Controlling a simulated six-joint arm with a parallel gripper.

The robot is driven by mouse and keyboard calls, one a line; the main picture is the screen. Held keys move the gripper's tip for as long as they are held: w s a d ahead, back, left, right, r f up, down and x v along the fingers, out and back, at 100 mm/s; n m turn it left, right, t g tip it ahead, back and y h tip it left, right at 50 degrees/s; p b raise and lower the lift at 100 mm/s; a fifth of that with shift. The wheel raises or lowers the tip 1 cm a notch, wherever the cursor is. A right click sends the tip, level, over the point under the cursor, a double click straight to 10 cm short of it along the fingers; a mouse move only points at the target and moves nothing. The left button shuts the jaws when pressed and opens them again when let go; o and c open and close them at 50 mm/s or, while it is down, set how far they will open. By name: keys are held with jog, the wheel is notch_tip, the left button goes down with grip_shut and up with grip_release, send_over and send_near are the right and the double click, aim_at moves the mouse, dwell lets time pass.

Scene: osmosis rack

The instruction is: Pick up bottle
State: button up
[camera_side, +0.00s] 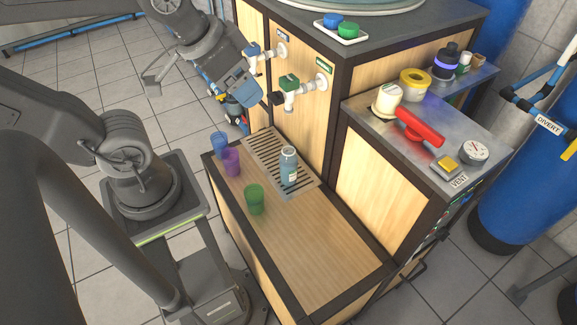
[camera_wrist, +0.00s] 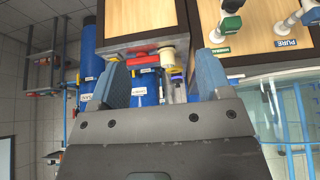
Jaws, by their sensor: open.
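The bottle (camera_side: 288,168) is clear with a blue-grey body and a pale cap. It stands upright on the slotted drain grate (camera_side: 262,150) of the wooden counter. My gripper (camera_side: 238,94) hangs above and to the left of the bottle, close to the taps, well apart from the bottle. In the wrist view my gripper (camera_wrist: 160,76) has its two blue fingers spread wide with nothing held between them. The bottle does not show in the wrist view.
Blue (camera_side: 219,144), purple (camera_side: 231,161) and green (camera_side: 255,199) cups stand left of the bottle. A green-handled tap (camera_side: 289,84) and a blue-handled tap (camera_side: 252,50) jut from the panel near my gripper. The counter's front right (camera_side: 325,250) is clear.

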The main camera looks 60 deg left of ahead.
aim_at(289, 164)
jog(key=o, duration=0.4)
jog(key=w+a+f+m+g+y, duration=0.25)
jog(key=w+f+m+y, duration=0.2)
jog(key=f, duration=0.45)
jog(key=w+a+f+m+g+y, duration=0.2)
jog(key=w+f+m+g+y, duration=0.15)
jog(key=w+f+m, duration=0.4)
notch_tip(289, 164, down, 23)
jog(key=w+m+t+y, duration=0.2)
jog(key=m+t+y, duration=0.2)
jog(key=m+t, duration=0.5)
jog(key=w+a+f, duration=0.1)
jog(key=a, duration=0.1)
jog(key=w+a+f+m+g, duration=0.1)
jog(key=a, duration=0.1)
jog(key=w+a+f+m+g, duration=0.1)
jog(key=a, duration=0.1)
jog(key=shift+w+a, duration=0.1)
jog(key=shift+a, duration=0.2)
jog(key=shift+g, duration=0.3)
jog(key=shift+x, duration=2.6)
